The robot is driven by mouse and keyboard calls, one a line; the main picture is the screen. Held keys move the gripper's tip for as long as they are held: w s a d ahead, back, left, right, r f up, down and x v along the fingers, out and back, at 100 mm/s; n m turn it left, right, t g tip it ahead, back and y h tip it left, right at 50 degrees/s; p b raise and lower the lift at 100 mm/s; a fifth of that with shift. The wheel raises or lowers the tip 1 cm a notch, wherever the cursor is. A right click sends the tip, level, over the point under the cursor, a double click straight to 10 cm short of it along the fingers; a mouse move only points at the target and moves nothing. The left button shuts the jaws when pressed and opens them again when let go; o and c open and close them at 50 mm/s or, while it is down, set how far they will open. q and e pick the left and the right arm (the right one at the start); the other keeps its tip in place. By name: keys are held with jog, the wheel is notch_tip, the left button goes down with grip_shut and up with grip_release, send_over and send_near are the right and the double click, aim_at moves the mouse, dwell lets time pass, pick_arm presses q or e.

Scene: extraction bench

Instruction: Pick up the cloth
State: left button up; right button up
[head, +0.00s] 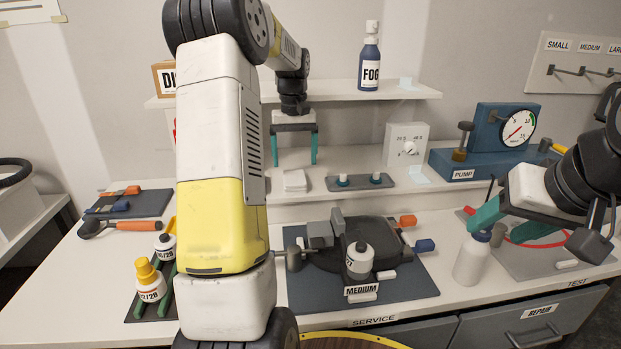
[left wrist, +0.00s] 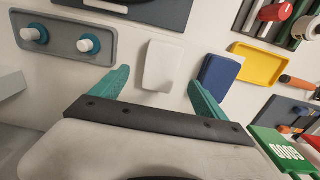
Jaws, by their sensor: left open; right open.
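The cloth (head: 294,181) is a small white folded pad lying flat on the raised ledge at the back of the bench. It also shows in the left wrist view (left wrist: 163,66), ahead of and between the teal fingertips. My left gripper (head: 296,161) points down above the cloth, open and empty, with its fingers apart to either side. The cloth looks untouched. My right gripper (head: 508,228) is open at the right, with its teal fingers close to a white bottle (head: 472,259); I cannot tell whether they touch it.
A grey tray with two teal-ringed pieces (head: 360,183) lies just right of the cloth. A shelf (head: 330,93) with a blue FOG bottle (head: 370,62) runs above. A blue pump with a gauge (head: 490,138) stands at the right. A dark mat (head: 415,286) bears a clamped assembly in front.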

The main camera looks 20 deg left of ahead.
aim_at(294, 176)
pick_arm(q)
jog(key=f, duration=0.6)
jog(key=shift+w+a+f, duration=0.1)
jog(key=shift+w+a, duration=0.1)
jog(key=shift+a, duration=0.05)
jog(key=c, duration=1.5)
jog(key=shift+r, duration=0.55)
jog(key=r, duration=0.2)
jog(key=shift+s+d+r, duration=0.1)
jog(key=shift+s+r, duration=0.15)
jog(key=shift+r, duration=0.15)
jog(key=s+d, duration=0.2)
jog(key=s, duration=0.5)
jog(key=s+d+r, duration=0.1)
jog(key=s+d, duration=0.1)
jog(key=s, duration=0.6)
jog(key=shift+d, duration=0.25)
jog(key=shift+w+r, duration=0.1)
